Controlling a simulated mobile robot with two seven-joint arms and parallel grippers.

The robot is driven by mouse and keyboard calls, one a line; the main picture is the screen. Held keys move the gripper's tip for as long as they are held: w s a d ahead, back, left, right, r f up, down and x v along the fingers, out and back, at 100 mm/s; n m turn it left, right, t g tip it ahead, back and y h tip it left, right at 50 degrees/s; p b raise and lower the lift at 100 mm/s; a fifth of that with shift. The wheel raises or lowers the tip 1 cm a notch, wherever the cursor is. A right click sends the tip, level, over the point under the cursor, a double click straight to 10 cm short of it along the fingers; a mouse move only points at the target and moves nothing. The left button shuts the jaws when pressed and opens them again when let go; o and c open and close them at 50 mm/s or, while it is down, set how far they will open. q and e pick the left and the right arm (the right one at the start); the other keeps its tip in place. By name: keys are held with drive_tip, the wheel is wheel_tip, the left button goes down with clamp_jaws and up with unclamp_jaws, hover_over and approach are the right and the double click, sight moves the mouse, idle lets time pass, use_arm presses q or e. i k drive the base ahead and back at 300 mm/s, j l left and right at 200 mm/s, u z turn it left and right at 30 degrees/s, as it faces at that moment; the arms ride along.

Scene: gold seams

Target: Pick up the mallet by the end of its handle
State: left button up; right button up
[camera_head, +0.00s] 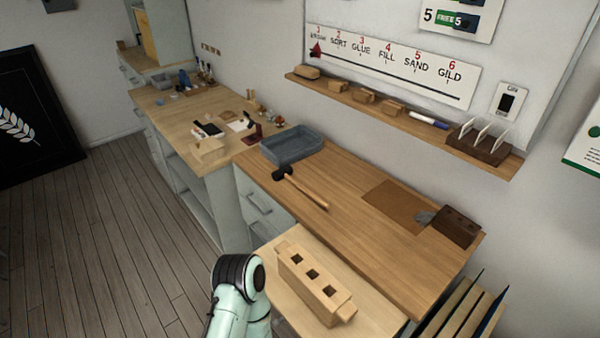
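The mallet (305,190) lies on the wooden worktop (350,240), near its front edge. Its black head (283,173) is at the upper left, close to the grey tray. Its light wooden handle runs down to the right, and the handle's end (324,207) lies free on the worktop. Nothing holds the mallet. A pale green arm link of mine shows at the bottom, left of the middle. Neither of my grippers is in view.
A grey tray (291,152) stands behind the mallet head. A wooden block with square holes (310,285) stands on a lower surface in front. A brown mat (396,205) and a dark block (455,228) lie right. The worktop around the handle is clear.

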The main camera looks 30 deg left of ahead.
sight(285, 171)
drive_tip(key=k+j+z, duration=0.1)
drive_tip(key=j+z, duration=0.35)
drive_tip(key=j, duration=1.15)
drive_tip(key=k+j+z, duration=0.1)
drive_tip(key=j, duration=0.45)
drive_tip(key=k+j, duration=0.1)
drive_tip(key=j, duration=0.45)
drive_tip(key=k+j+z, duration=0.1)
drive_tip(key=j, duration=0.45)
